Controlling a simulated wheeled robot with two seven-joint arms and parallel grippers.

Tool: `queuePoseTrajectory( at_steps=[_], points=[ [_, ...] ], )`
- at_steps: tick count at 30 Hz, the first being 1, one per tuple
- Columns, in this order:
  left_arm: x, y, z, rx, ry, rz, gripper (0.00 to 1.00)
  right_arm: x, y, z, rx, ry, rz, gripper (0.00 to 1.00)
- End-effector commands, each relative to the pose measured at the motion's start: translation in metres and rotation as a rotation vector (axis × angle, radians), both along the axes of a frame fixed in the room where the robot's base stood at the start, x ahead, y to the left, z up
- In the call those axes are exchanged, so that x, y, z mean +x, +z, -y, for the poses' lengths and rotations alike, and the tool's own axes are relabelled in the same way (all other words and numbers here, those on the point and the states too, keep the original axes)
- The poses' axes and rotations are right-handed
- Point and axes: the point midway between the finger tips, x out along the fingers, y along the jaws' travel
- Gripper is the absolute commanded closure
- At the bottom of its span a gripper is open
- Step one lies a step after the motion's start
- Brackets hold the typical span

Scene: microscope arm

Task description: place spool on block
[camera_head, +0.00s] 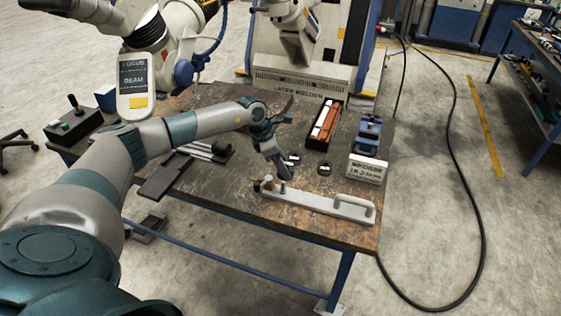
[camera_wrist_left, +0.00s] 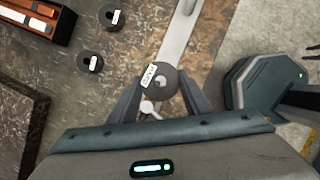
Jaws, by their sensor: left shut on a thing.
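My left gripper (camera_head: 282,178) is low over the table, at the left end of a pale metal bar (camera_head: 325,206) with a handle at its right end. In the left wrist view the gripper (camera_wrist_left: 157,88) is shut on a dark round spool (camera_wrist_left: 176,78) with a white label. The bar (camera_wrist_left: 183,28) runs away from behind the spool. A small pale round knob (camera_wrist_left: 150,107) shows between the fingers. Whether the spool touches the bar is unclear. No part is plainly marked as the block.
Two more dark spools (camera_wrist_left: 111,17) (camera_wrist_left: 90,63) stand on the worn table (camera_head: 225,185). An open box (camera_head: 323,125) with orange contents, a blue device (camera_head: 368,135) and a white sign block (camera_head: 366,168) stand at the right. Dark parts (camera_head: 190,160) lie at the left.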

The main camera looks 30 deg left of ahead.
Motion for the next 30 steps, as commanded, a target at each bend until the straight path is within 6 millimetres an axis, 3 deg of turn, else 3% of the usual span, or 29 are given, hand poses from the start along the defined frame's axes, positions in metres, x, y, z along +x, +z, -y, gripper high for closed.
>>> queuePoseTrajectory(
  at_steps=[8,14,19,24,30],
  points=[
    [-0.042,-0.03,0.066,-0.004,-0.423,-0.001,0.82,0.0,-0.018,-0.001,0.001,0.0,0.0,0.59],
    [-0.098,-0.053,0.128,-0.005,-0.933,0.0,0.82,0.0,-0.036,-0.001,0.001,0.0,0.0,0.59],
    [-0.158,-0.069,0.173,-0.004,-1.443,0.0,0.82,0.0,-0.053,-0.002,0.002,-0.001,0.0,0.59],
    [-0.214,-0.077,0.199,-0.002,-1.925,0.001,0.82,0.0,-0.067,-0.002,0.002,0.0,0.001,0.59],
    [-0.252,-0.079,0.209,-0.001,-2.268,0.0,0.82,0.0,-0.075,-0.002,0.002,0.0,0.001,0.59]
  ],
)
